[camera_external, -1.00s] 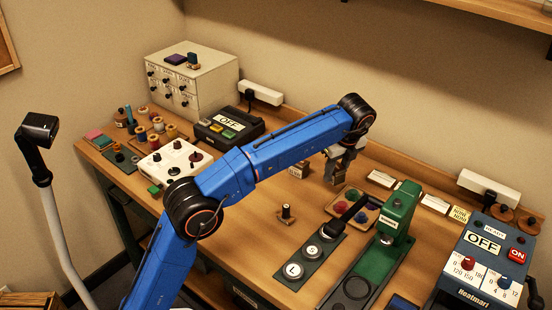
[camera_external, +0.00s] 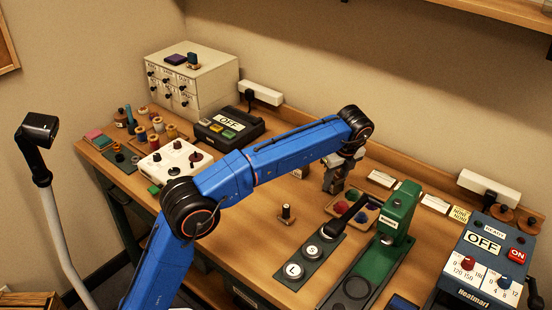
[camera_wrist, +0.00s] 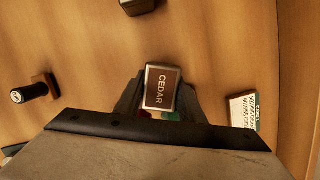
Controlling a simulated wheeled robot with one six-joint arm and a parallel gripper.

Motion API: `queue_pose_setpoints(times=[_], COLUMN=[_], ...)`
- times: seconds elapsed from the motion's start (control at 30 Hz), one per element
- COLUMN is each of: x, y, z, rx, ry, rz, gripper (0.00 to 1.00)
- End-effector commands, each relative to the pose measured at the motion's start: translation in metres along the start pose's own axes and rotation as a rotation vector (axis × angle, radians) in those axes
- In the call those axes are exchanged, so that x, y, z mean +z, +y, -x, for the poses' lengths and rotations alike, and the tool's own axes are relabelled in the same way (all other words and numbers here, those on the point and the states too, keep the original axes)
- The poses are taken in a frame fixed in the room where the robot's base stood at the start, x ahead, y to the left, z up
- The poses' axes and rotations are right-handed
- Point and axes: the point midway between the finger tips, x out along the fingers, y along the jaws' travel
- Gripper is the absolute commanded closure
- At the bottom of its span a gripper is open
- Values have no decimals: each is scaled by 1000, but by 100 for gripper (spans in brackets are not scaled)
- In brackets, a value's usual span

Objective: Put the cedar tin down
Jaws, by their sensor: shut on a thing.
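The cedar tin (camera_wrist: 161,90) shows in the wrist view with a brown top lettered CEDAR and a pale metal rim. It sits between the two fingers of my gripper (camera_wrist: 160,100), which is shut on it. In the external view my gripper (camera_external: 334,181) points down, low over the back middle of the table (camera_external: 255,235). The tin cannot be made out clearly there, and I cannot tell whether its underside touches the wood.
A knobbed stamp (camera_external: 286,213) stands to the front left of my gripper. The tray with coloured compartments (camera_external: 352,206) and green press (camera_external: 399,211) are close on the right. A small labelled card box (camera_wrist: 245,110) lies to the side in the wrist view. Bare wood surrounds the tin.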

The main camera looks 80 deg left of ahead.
Motion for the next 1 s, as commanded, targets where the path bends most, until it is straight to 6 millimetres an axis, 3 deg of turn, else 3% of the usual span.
queue_pose_setpoints(times=[0.1, 0.13, 0.2, 0.63, 1.0], x=[0, 0, 0, 2, 2], y=[0, 0, 0, 0, -2], z=[0, 0, 0, 9, 74], rx=[0, 0, 0, -1, -3], ry=[0, 0, 0, 0, 0], rz=[0, 0, 0, 1, -1], gripper=[92, 58, 46, 46, 46])
